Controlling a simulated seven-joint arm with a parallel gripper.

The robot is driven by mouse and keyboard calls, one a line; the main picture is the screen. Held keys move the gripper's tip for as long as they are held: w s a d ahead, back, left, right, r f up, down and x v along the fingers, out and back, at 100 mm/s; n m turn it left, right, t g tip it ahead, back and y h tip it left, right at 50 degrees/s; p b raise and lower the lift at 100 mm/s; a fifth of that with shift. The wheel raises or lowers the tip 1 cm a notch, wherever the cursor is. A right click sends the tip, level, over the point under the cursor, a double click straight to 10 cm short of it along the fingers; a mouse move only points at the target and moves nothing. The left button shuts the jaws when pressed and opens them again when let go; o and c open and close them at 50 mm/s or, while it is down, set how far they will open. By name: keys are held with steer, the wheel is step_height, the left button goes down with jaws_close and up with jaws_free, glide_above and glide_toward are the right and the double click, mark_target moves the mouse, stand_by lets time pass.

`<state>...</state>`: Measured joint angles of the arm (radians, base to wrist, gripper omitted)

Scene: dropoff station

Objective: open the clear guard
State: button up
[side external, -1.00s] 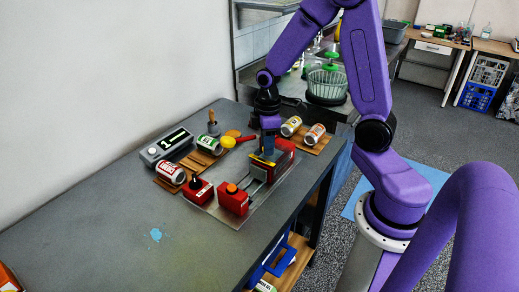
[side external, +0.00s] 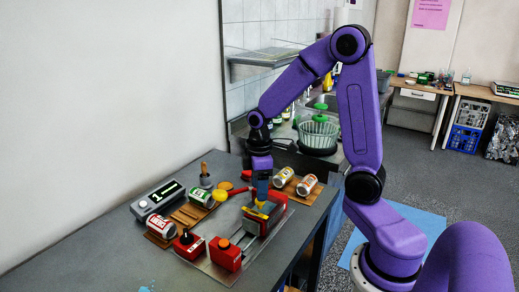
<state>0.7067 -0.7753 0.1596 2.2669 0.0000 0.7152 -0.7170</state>
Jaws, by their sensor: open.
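A red and dark machine block (side external: 273,208) stands on a grey plate on the table, with a yellow piece at its front. Rails run from it toward a red box with an orange button (side external: 225,253). I cannot make out the clear guard against the block. My gripper (side external: 261,198), with blue fingers, points down right at the block and its yellow piece. It is open, and I see nothing held. Whether the fingers touch anything is too small to tell.
A red box with a black knob (side external: 188,243) stands to the left. A grey display box (side external: 158,199), a green can (side external: 201,198), a red-labelled can (side external: 161,227) and a yellow-headed tool (side external: 221,195) lie near. Two cans (side external: 306,185) lie on a board behind right. The table's front left is clear.

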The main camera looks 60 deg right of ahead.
step_height(320, 180, up, 14)
stand_by(0.4)
steer(key=shift+a+f, duration=0.1)
steer(key=shift+f, duration=0.05)
steer(key=s+a+f+n, duration=0.1)
steer(key=s+a+f, duration=0.2)
steer(key=s, duration=0.4)
steer(key=s+a+f+n, duration=0.1)
steer(key=s+a+f, duration=0.1)
steer(key=s+a, duration=0.3)
steer(key=s+a+f+n, duration=0.1)
steer(key=s+a+f, duration=0.2)
steer(key=s, duration=0.5)
steer(key=shift+s+a+f+n, duration=0.3)
steer(key=shift+s+a, duration=0.05)
steer(key=shift+a, duration=0.15)
stand_by(1.0)
